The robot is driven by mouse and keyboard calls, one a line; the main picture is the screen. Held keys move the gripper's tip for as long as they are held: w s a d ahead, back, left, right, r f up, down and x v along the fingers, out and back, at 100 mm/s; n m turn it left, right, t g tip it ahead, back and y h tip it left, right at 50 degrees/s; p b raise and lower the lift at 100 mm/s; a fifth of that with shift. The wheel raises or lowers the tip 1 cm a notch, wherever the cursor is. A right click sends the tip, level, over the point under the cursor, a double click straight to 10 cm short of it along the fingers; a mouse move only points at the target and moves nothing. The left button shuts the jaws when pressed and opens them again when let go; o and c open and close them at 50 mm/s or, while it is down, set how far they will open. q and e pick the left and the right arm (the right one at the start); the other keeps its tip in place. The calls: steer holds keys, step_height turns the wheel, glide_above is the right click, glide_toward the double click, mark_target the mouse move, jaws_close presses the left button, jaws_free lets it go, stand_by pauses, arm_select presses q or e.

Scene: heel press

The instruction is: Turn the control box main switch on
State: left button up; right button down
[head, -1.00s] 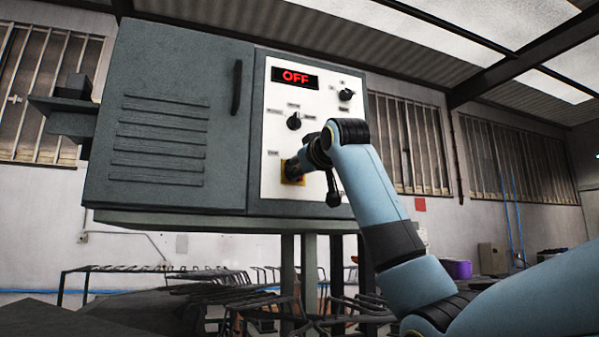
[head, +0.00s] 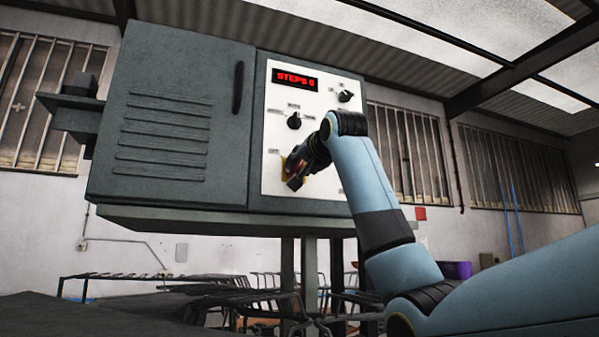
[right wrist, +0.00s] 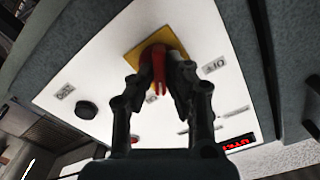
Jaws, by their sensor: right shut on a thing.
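The grey control box (head: 228,150) has a white front panel (head: 338,110) with a lit red display (head: 295,79) that reads "STEPS 0". The main switch is a red handle (right wrist: 158,62) on a yellow square plate (right wrist: 140,51), low on the panel. In the head view the plate (head: 285,163) shows only at its edge behind my gripper. My right gripper (head: 297,176) is at the switch, its fingers shut on the red handle. The right wrist view shows a finger on either side of the handle. My left gripper is not in view.
Two black knobs, one upper right (head: 346,96) and one in the middle (head: 294,121), sit on the same panel above the switch. The box's left door has a dark handle (head: 238,87). Wire racks (head: 130,277) stand below and behind.

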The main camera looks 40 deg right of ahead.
steer(key=shift+m+b, duration=0.5)
steer(key=shift+m, duration=0.6)
steer(key=c, duration=1.3)
jaws_free()
steer(key=shift+c, duration=0.2)
steer(key=shift+s, duration=0.2)
steer(key=v, duration=1.1)
steer(key=shift+s, duration=0.25)
steer(key=shift+f, duration=0.15)
